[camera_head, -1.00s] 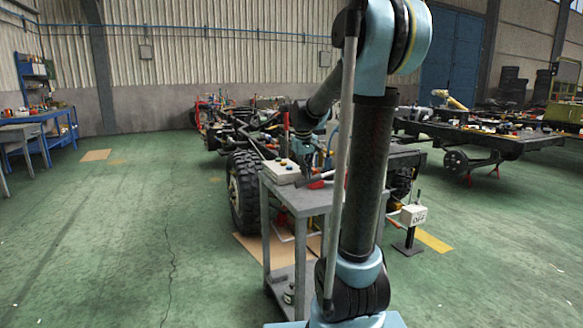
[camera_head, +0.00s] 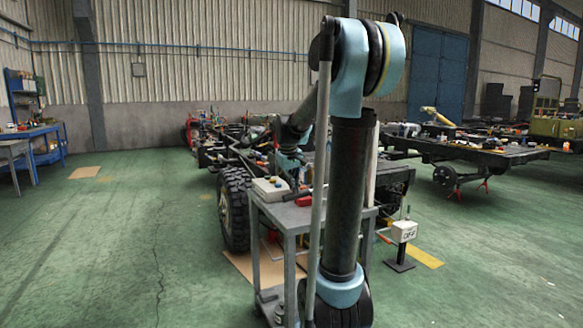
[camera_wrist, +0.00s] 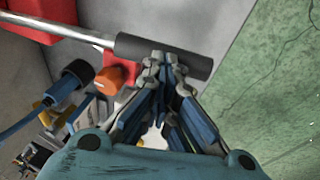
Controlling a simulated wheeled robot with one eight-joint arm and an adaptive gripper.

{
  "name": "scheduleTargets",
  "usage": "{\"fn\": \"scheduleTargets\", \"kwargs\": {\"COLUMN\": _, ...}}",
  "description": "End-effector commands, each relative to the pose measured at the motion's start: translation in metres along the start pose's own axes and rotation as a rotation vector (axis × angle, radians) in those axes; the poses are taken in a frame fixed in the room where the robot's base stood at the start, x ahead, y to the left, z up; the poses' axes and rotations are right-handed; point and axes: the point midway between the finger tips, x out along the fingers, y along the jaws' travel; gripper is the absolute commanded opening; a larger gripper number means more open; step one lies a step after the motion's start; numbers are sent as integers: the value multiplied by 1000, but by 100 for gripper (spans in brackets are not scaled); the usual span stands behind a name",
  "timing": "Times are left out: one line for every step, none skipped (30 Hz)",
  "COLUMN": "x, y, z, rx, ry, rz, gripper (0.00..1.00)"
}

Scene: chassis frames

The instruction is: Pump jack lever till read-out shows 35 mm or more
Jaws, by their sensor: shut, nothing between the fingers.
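In the wrist view, a lever with a silver rod and a black grip (camera_wrist: 165,54) runs across the top. My gripper (camera_wrist: 166,62) is shut, its fingertips overlapping or right beside the lower edge of the black grip; whether they touch cannot be told. Nothing shows held between the fingers. Red parts (camera_wrist: 38,14) lie at the rod's left end. In the head view my gripper is mostly hidden behind my arm, above the grey cart. A white box (camera_head: 404,231) on a black stand carries dark letters resembling "OFF"; no millimetre figure is legible.
The grey cart (camera_head: 290,222) stands close in front, with a white button box (camera_head: 270,188) and a red-handled item (camera_head: 298,196) on top. A truck chassis with a large tyre (camera_head: 234,208) is behind it. Green floor is free on the left.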

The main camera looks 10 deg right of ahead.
Motion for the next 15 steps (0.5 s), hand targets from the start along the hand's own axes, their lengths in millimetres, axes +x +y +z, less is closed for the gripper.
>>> {"fn": "scheduleTargets", "kwargs": {"x": -13, "y": 0, "z": 4, "rx": 0, "ry": 4, "rz": 1, "gripper": 0}}
{"fn": "scheduleTargets", "kwargs": {"x": -19, "y": 0, "z": 5, "rx": 0, "ry": 5, "rz": 1, "gripper": 0}}
{"fn": "scheduleTargets", "kwargs": {"x": -28, "y": 0, "z": 5, "rx": 0, "ry": 6, "rz": 2, "gripper": 0}}
{"fn": "scheduleTargets", "kwargs": {"x": -34, "y": 1, "z": 6, "rx": 1, "ry": 7, "rz": 2, "gripper": 0}}
{"fn": "scheduleTargets", "kwargs": {"x": -40, "y": 1, "z": 6, "rx": 1, "ry": 8, "rz": 2, "gripper": 0}}
{"fn": "scheduleTargets", "kwargs": {"x": -48, "y": 0, "z": 6, "rx": 1, "ry": 8, "rz": 2, "gripper": 0}}
{"fn": "scheduleTargets", "kwargs": {"x": -54, "y": 0, "z": 7, "rx": 1, "ry": 9, "rz": 2, "gripper": 0}}
{"fn": "scheduleTargets", "kwargs": {"x": -59, "y": 0, "z": 7, "rx": 0, "ry": 9, "rz": 2, "gripper": 0}}
{"fn": "scheduleTargets", "kwargs": {"x": -67, "y": 1, "z": 7, "rx": 0, "ry": 9, "rz": 2, "gripper": 0}}
{"fn": "scheduleTargets", "kwargs": {"x": -72, "y": 1, "z": 7, "rx": 0, "ry": 9, "rz": 2, "gripper": 0}}
{"fn": "scheduleTargets", "kwargs": {"x": -78, "y": 1, "z": 7, "rx": 0, "ry": 10, "rz": 2, "gripper": 0}}
{"fn": "scheduleTargets", "kwargs": {"x": -84, "y": 1, "z": 7, "rx": -1, "ry": 10, "rz": 2, "gripper": 0}}
{"fn": "scheduleTargets", "kwargs": {"x": -89, "y": 1, "z": 7, "rx": -1, "ry": 10, "rz": 2, "gripper": 0}}
{"fn": "scheduleTargets", "kwargs": {"x": -93, "y": 2, "z": 7, "rx": -1, "ry": 10, "rz": 2, "gripper": 0}}
{"fn": "scheduleTargets", "kwargs": {"x": -98, "y": 2, "z": 7, "rx": -1, "ry": 10, "rz": 2, "gripper": 0}}
